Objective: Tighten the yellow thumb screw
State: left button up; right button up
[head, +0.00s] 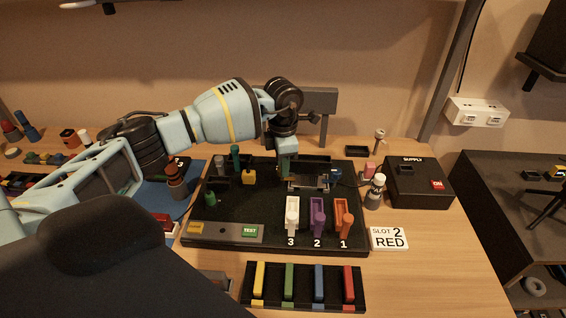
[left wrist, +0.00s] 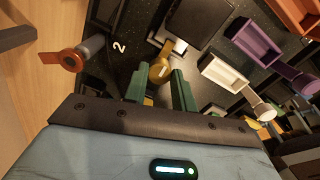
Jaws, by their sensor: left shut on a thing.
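The yellow thumb screw (left wrist: 160,72) shows in the left wrist view as a round yellow head between the two green fingertips. My left gripper (left wrist: 160,80) is shut on it. In the head view my left gripper (head: 285,165) points down at the back middle of the black board (head: 270,205), beside a grey metal fixture (head: 308,182). There the fingers and wrist hide the screw. My right gripper is in neither view.
White (head: 292,212), purple (head: 317,214) and orange (head: 343,218) holders stand in front of the gripper. A yellow piece (head: 249,177) and green pegs stand left. The black supply box (head: 420,182) is right. A rack of coloured bars (head: 304,287) lies in front.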

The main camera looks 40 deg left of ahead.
pick_arm(q)
jog(key=o, duration=1)
jog(key=shift+r, duration=3.9)
